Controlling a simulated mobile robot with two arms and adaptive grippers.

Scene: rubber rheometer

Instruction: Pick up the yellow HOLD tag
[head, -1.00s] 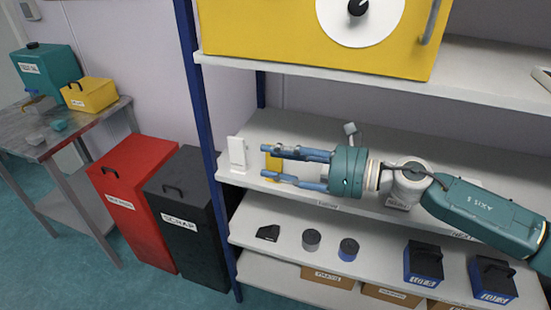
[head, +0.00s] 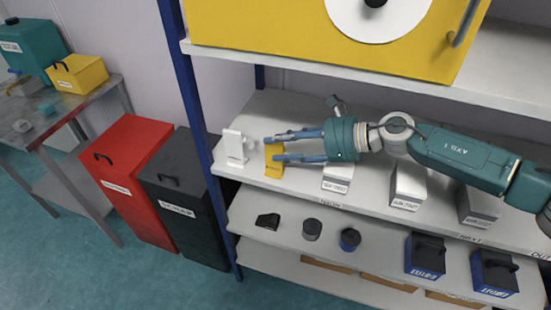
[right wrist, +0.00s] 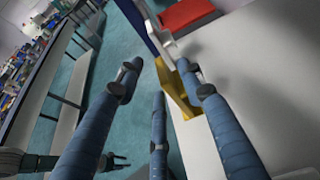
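The yellow HOLD tag (head: 273,166) stands on the middle shelf near its left end, just right of a white stand. My right gripper (head: 272,149) is open, coming in from the right, with its blue fingertips at the upper part of the tag in the head view. In the right wrist view the tag (right wrist: 187,88) shows beside the right-hand finger, partly hidden by it. The fingers stand wide apart and nothing is gripped. My left gripper (right wrist: 114,161) shows small and dark at the lower left of the right wrist view; its opening is too small to tell.
The white stand (head: 235,147) is close left of the tag. White labelled boxes (head: 409,186) stand further right on the same shelf. The yellow machine (head: 270,35) is on the shelf above. A blue post (head: 187,100) bounds the rack at left, beside red (head: 128,190) and black bins.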

